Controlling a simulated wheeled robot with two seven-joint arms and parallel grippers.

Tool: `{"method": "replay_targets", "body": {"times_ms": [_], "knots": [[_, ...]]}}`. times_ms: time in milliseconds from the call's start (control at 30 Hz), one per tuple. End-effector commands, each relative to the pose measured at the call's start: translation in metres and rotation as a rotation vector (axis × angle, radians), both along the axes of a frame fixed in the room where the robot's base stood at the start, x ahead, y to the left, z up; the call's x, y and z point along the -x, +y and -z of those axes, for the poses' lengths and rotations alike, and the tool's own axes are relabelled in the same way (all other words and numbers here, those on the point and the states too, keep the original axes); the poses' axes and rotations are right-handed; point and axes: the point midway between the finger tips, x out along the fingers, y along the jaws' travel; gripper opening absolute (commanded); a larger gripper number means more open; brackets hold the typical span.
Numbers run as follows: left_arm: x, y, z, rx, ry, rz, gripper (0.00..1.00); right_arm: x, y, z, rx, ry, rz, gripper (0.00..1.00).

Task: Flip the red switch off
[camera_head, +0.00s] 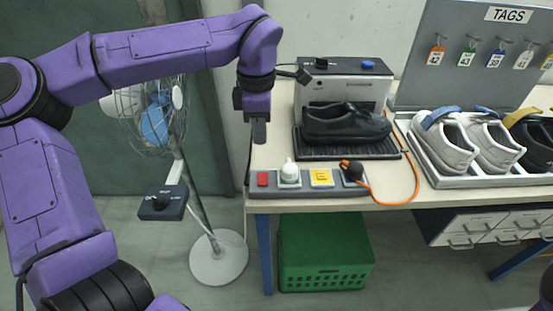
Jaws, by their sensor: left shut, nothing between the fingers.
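The red switch (263,180) is at the left end of a grey power strip (325,192) along the table's front edge. Its rocker position is too small to tell. My left gripper (259,141) points down above the red switch, shut and empty, with a gap between its tips and the strip. My right gripper is out of view; only a bit of purple shows at the lower right edge.
The strip holds a white plug (290,171), a yellow socket (321,178) and a black plug (352,172) with an orange cord (413,181). Behind are a black shoe (345,123) on a machine and a tray (455,182) of shoes. A fan (218,257) stands left.

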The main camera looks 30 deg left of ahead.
Motion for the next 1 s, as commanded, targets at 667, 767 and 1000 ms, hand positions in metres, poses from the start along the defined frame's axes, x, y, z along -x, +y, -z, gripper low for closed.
{"method": "replay_targets", "body": {"times_ms": [667,767,1000], "knots": [[0.001,0.000,0.040,-0.002,0.003,0.000,0.00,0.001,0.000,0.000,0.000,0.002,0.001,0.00],[0.001,0.000,0.062,0.000,0.005,-0.001,0.00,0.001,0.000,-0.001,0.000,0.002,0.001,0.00],[0.002,0.000,0.112,-0.001,0.004,-0.001,0.00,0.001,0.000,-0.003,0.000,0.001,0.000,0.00]]}}
